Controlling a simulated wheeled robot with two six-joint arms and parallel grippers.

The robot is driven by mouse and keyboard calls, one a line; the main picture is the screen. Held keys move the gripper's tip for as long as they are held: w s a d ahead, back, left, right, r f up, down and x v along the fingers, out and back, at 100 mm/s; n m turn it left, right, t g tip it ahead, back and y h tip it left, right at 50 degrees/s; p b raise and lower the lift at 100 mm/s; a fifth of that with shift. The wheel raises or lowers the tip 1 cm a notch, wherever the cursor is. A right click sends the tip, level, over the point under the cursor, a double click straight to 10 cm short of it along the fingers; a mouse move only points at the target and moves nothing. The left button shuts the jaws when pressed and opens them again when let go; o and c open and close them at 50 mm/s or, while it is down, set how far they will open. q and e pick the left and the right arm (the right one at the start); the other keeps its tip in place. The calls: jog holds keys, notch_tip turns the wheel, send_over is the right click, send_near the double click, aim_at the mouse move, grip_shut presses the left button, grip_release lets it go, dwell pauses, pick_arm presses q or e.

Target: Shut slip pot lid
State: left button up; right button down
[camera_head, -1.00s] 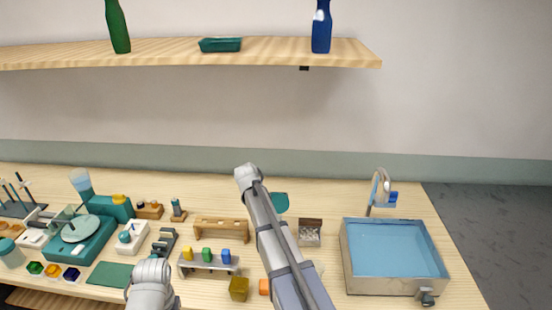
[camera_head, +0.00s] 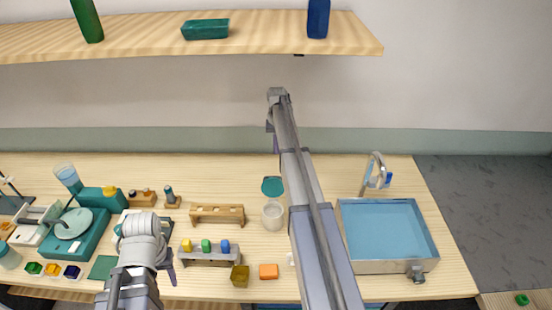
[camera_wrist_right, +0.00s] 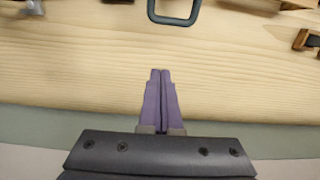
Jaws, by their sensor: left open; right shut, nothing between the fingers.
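The slip pot (camera_head: 272,215) is a small pale round pot on the table, left of my right arm. Its teal lid (camera_head: 272,186) stands open at the pot's far side. My right gripper (camera_head: 276,145) has purple fingers, points down and is beyond the lid, toward the wall. In the right wrist view its fingers (camera_wrist_right: 161,72) are shut together and empty. A dark teal rounded loop (camera_wrist_right: 174,12) lies ahead of the fingertips, apart from them; I cannot tell whether it is part of the lid. My left gripper (camera_head: 171,272) is open near the table's front, its fingers partly hidden by its arm.
A wooden rack (camera_head: 217,214) and a grey rack (camera_head: 208,253) with coloured blocks stand left of the pot. A blue basin (camera_head: 385,230) is right of my arm. A shelf (camera_head: 255,32) hangs above.

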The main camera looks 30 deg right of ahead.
aim_at(273, 185)
notch_tip(273, 185, down, 10)
jog(key=b, duration=1)
jog(key=s, duration=0.1)
jog(key=s+a+r+p, duration=0.2)
jog(key=s, duration=0.1)
jog(key=shift+a, duration=0.2)
jog(key=shift+w, duration=0.1)
